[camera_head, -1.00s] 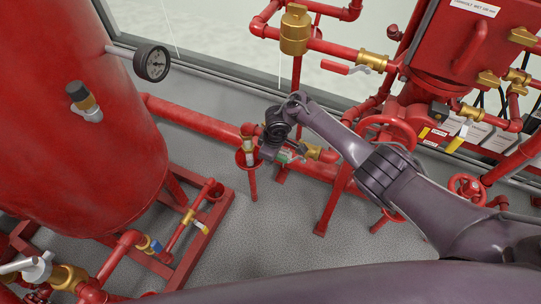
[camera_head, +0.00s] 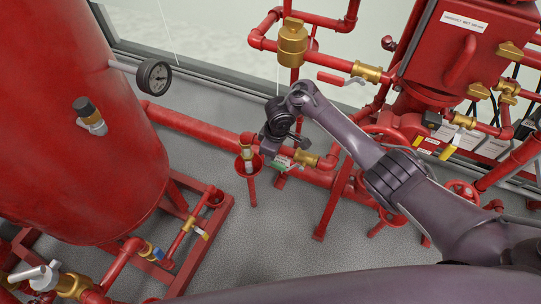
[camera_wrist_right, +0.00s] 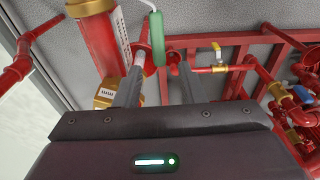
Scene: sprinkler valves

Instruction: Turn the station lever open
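A green lever handle (camera_wrist_right: 158,38) shows in the right wrist view, just ahead of and between the two fingers of my right gripper (camera_wrist_right: 160,68). The fingers are apart, and I see no firm contact with the handle. In the head view, my right gripper (camera_head: 272,150) points down over the low red pipe, beside a brass valve (camera_head: 307,160). A small green part (camera_head: 281,163) shows there next to the gripper, largely hidden by it. My left gripper is out of view.
A red tank (camera_head: 75,130) with a pressure gauge (camera_head: 154,76) stands at left. A red-handled lever (camera_head: 334,79) sits on the upper pipe. A red handwheel (camera_head: 462,190) and a red cabinet (camera_head: 470,50) are at right. Grey floor (camera_head: 250,240) is open in front.

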